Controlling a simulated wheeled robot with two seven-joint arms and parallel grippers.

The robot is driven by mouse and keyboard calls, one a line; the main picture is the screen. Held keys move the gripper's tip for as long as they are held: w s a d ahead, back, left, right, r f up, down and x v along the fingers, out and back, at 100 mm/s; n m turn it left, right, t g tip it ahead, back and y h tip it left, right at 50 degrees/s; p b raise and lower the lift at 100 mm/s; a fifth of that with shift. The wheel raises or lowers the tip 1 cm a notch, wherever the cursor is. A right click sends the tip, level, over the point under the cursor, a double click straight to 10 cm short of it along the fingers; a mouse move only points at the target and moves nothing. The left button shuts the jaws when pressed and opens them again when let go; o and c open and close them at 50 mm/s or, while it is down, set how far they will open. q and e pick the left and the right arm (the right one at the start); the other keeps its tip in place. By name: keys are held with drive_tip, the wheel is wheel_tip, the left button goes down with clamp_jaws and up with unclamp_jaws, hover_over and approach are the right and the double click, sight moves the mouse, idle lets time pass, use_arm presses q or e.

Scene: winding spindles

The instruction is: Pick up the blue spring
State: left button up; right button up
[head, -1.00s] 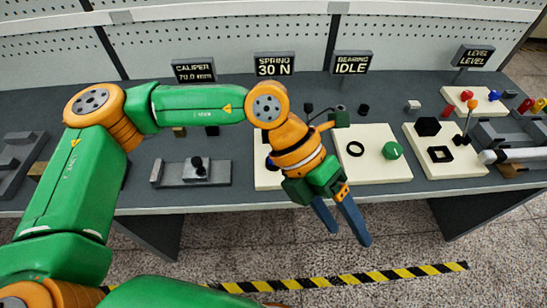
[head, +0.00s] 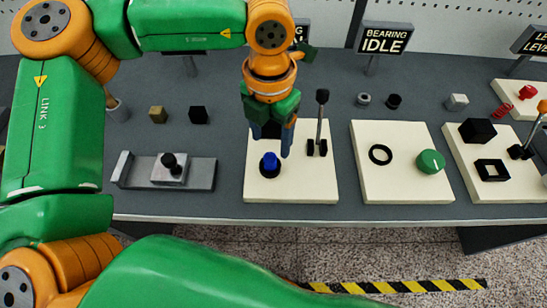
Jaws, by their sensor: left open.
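A small blue piece (head: 270,162) stands on a dark round base on the left white board (head: 305,190), near the board's front. Its coils are too small to make out. My left gripper (head: 271,146) points down over this board, just behind and above the blue piece. Its two blue-grey fingers are apart, with nothing seen between them. I cannot tell whether a fingertip touches the piece. The spring sign behind is mostly hidden by my left arm. My right gripper is not in view.
A black lever (head: 320,118) stands right of my left gripper on the same board. A board with a black ring (head: 380,154) and green knob (head: 430,161) is further right. A grey slide fixture (head: 168,170) lies left. A red spring (head: 502,111) lies at the far right.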

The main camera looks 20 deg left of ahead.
sight(270, 155)
use_arm(q)
wheel_tip(270, 155, down, 6)
drive_tip(key=shift+a+r+p, duration=0.1)
drive_tip(key=shift+r+p, duration=0.05)
drive_tip(key=shift+p, duration=1.05)
drive_tip(key=shift+f, duration=0.35)
clamp_jaws()
